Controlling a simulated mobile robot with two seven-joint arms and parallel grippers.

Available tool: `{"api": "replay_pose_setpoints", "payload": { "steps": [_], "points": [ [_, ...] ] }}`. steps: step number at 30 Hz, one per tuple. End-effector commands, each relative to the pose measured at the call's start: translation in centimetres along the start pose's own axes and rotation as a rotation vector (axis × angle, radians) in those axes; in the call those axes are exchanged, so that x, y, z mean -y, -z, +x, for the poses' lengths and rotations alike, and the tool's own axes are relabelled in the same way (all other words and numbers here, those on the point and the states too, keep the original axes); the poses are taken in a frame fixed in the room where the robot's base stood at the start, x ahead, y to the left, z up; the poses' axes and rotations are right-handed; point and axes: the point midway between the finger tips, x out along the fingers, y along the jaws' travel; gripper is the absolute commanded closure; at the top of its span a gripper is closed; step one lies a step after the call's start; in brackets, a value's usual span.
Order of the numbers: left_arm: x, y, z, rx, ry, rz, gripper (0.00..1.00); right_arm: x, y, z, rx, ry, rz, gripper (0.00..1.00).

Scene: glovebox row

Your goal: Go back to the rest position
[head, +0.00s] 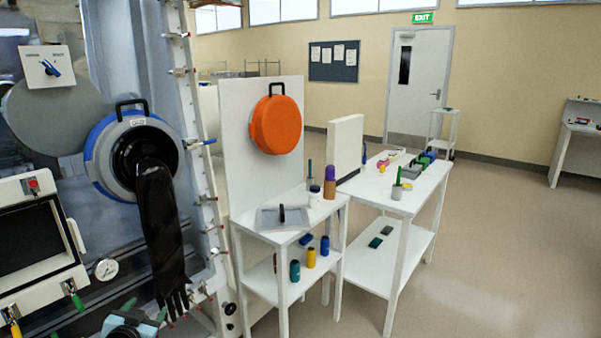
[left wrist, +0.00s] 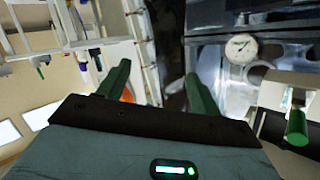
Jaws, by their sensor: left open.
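My left gripper (head: 145,309) shows at the bottom edge of the head view, just below the black glove that hangs from the glovebox port. Its two green fingers (left wrist: 157,78) stand wide apart in the left wrist view, with nothing between them. The gripper is empty. The black glove (head: 160,230) hangs down limp from the blue-rimmed port (head: 101,150); its fingertips are close to my left gripper, and I cannot tell whether they touch. My right gripper is not in view.
A white panel with a dark screen (head: 35,240) and a gauge (head: 106,268) are near my left arm; the gauge also shows in the left wrist view (left wrist: 241,48). A small white table (head: 270,236) holds a grey tray and bottles. Open floor (head: 500,260) lies to the right.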

Motion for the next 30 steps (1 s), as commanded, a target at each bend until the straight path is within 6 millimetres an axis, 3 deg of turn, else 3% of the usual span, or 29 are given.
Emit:
{"api": "replay_pose_setpoints", "payload": {
  "steps": [1, 5, 11, 14, 21, 27, 30],
  "points": [
    [-1.7, -2.0, -1.0, 0.023, -0.023, 0.004, 0.35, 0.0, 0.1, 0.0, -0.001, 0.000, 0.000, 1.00],
    [-4.4, -5.2, -3.1, 0.056, -0.062, 0.001, 0.35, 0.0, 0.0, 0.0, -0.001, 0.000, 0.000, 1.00],
    [-9.3, -10.8, -8.2, 0.124, -0.136, -0.018, 0.35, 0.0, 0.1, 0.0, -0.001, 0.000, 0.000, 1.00],
    [-12.3, -14.1, -12.1, 0.171, -0.181, -0.037, 0.35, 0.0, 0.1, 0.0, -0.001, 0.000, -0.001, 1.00],
    [-18.5, -20.6, -23.5, 0.297, -0.280, -0.105, 0.35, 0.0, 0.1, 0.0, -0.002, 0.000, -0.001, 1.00],
    [-21.7, -23.4, -33.0, 0.402, -0.336, -0.170, 0.35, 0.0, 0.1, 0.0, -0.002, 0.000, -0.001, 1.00],
    [-22.6, -24.0, -36.6, 0.442, -0.351, -0.197, 0.35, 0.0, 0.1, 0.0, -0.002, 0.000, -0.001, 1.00]
  ]
}}
